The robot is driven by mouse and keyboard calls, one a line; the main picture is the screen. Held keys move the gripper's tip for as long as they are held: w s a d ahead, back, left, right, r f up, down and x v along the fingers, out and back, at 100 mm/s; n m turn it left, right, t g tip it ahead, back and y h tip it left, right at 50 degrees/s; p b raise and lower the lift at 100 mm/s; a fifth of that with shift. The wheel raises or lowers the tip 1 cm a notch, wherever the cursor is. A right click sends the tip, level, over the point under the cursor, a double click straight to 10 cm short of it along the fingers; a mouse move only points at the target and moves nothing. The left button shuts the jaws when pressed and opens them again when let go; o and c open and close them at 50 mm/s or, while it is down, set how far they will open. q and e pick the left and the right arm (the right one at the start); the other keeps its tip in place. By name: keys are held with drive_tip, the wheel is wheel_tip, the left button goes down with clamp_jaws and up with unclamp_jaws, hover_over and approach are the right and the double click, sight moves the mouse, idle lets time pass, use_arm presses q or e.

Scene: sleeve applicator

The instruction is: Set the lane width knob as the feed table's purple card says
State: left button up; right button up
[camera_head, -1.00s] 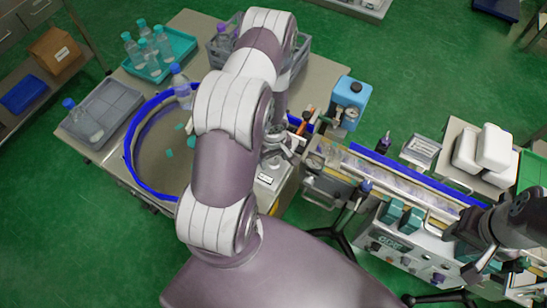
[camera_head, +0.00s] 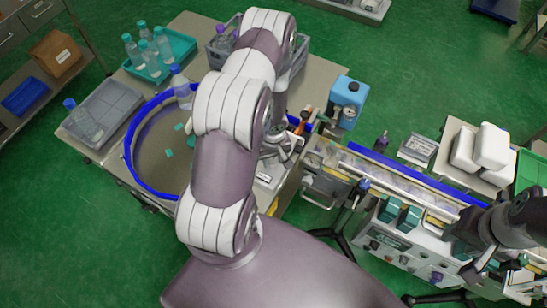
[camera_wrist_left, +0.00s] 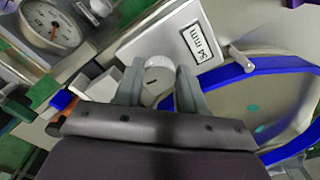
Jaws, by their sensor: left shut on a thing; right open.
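In the left wrist view, the round pale knob (camera_wrist_left: 157,72) has a dark mark on its face. My left gripper (camera_wrist_left: 157,88) has one finger on each side of it and is shut on it. A grey plate beside the knob carries a white label (camera_wrist_left: 201,43) with a tilted reading that looks like 54 mm; its first digit is hard to make out. In the head view, my left arm largely hides the knob. My right gripper (camera_head: 490,262) is open at the lower right, over the machine's front. I cannot make out the purple card in either view.
A blue-rimmed turntable (camera_head: 128,157) lies left of my left arm. A grey tray (camera_head: 125,100) and a teal tray (camera_head: 183,47) with bottles stand behind it. A conveyor (camera_head: 400,183) runs to the right. A round dial gauge (camera_wrist_left: 55,25) is close to my left gripper.

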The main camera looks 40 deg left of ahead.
use_arm(q)
drive_tip(key=m, duration=0.5)
drive_tip(key=shift+w+a, duration=0.1)
drive_tip(key=shift+a, duration=0.1)
drive_tip(key=m, duration=0.4)
drive_tip(key=shift+m, duration=0.4)
drive_tip(key=m, duration=0.4)
drive_tip(key=shift+a+m, duration=0.15)
drive_tip(key=shift+m, duration=0.15)
drive_tip(key=m, duration=0.4)
drive_tip(key=shift+m, duration=0.3)
drive_tip(key=m, duration=0.4)
drive_tip(key=shift+m+p, duration=0.3)
drive_tip(key=shift+p, duration=0.05)
drive_tip(key=m, duration=0.4)
drive_tip(key=shift+m, duration=0.3)
drive_tip(key=m, duration=0.4)
drive_tip(key=shift+f, duration=0.1)
drive_tip(key=m, duration=0.9)
drive_tip(key=shift+m, duration=0.3)
drive_tip(key=m, duration=0.4)
drive_tip(key=shift+d, duration=0.25)
drive_tip(key=m, duration=1)
drive_tip(key=shift+d, duration=0.1)
drive_tip(key=m, duration=0.8)
drive_tip(key=shift+m, duration=0.3)
drive_tip(key=m, duration=0.4)
drive_tip(key=shift+m, duration=2.2)
